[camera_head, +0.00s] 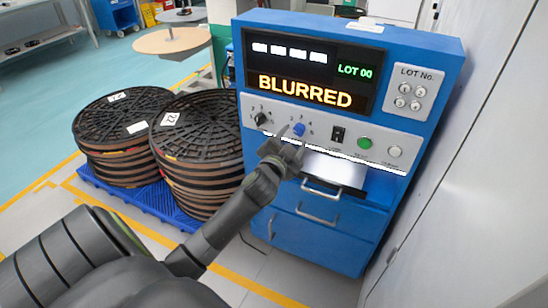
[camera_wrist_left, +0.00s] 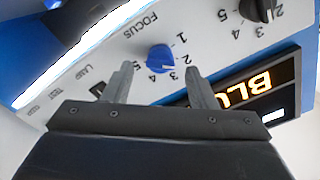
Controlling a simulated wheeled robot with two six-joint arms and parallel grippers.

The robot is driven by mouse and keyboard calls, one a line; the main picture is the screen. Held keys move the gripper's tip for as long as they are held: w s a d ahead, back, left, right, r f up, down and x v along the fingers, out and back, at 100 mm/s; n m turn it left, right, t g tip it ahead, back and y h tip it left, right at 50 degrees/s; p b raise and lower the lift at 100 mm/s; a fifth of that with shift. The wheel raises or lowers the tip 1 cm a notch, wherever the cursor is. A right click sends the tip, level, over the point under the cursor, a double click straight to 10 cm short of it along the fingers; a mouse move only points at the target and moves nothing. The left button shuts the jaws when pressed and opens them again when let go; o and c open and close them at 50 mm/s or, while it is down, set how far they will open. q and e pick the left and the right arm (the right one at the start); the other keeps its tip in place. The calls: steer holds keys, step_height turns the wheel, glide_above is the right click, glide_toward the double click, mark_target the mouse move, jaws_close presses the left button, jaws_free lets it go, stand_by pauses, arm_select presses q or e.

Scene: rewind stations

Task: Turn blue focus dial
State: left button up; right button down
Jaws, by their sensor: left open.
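The blue focus dial (camera_head: 298,129) sits on the light panel of the blue machine (camera_head: 417,45), under a screen (camera_head: 310,85) that reads BLURRED and LOT 00. In the left wrist view the dial (camera_wrist_left: 160,58) lies beyond my fingertips, between their lines, with FOCUS and numbers printed round it. My left gripper (camera_head: 286,140) is in front of the panel just below the dial. In the left wrist view the gripper (camera_wrist_left: 160,75) has its two fingers apart with nothing between them. It appears not to touch the dial. My right gripper is not in view.
A black dial (camera_head: 262,119) is left of the blue one. A lamp switch (camera_head: 338,134), a green button (camera_head: 365,143) and a white button (camera_head: 395,152) are to the right. Stacked reels (camera_head: 115,150) stand on a blue pallet (camera_head: 130,190) at left.

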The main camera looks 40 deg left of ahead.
arm_select(q)
steer(key=v, duration=1.4)
steer(key=shift+s, duration=0.25)
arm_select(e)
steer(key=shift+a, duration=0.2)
arm_select(q)
steer(key=shift+d, duration=0.15)
